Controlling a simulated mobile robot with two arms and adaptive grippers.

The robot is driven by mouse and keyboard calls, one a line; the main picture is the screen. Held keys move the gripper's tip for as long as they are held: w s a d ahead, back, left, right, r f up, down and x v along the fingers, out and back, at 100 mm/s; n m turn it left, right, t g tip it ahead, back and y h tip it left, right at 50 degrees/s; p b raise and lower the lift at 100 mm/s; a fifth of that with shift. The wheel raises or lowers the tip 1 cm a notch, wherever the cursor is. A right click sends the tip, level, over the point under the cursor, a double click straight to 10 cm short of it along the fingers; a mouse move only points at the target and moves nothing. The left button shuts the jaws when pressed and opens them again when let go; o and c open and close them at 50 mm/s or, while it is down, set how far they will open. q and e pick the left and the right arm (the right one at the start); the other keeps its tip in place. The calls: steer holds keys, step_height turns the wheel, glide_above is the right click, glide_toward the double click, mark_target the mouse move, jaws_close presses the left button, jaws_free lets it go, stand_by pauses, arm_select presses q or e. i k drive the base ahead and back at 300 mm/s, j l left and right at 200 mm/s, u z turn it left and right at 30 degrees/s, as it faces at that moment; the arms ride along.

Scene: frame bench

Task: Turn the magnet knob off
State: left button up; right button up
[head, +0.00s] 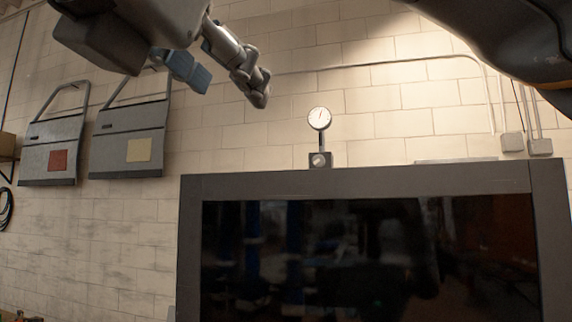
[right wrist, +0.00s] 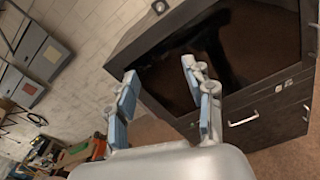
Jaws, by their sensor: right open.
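A dial gauge (head: 319,118) with a round white face stands on a short post above a small dark magnet base (head: 313,164). The base sits on the top edge of the dark frame, with a round pale knob (head: 319,160) on its front. The knob's exact setting is too small to read. In the right wrist view the base with its knob shows small at the top edge (right wrist: 159,7). My right gripper (head: 230,88) is open and empty, up and left of the gauge and apart from it. Its blue-padded fingers (right wrist: 160,73) are spread wide. My left gripper is out of view.
The large grey frame (head: 360,180) surrounds a dark glossy panel. Two grey door panels (head: 48,158) (head: 128,140) hang on the white brick wall at left. A drawer handle (right wrist: 243,118) shows below the frame. The wall area between gripper and gauge looks clear.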

mark_target(318, 160)
steer(key=i+l, duration=0.15)
steer(key=i, duration=0.2)
steer(key=i+l, duration=0.2)
steer(key=i, duration=0.15)
steer(key=i+l, duration=0.15)
steer(key=i, duration=0.25)
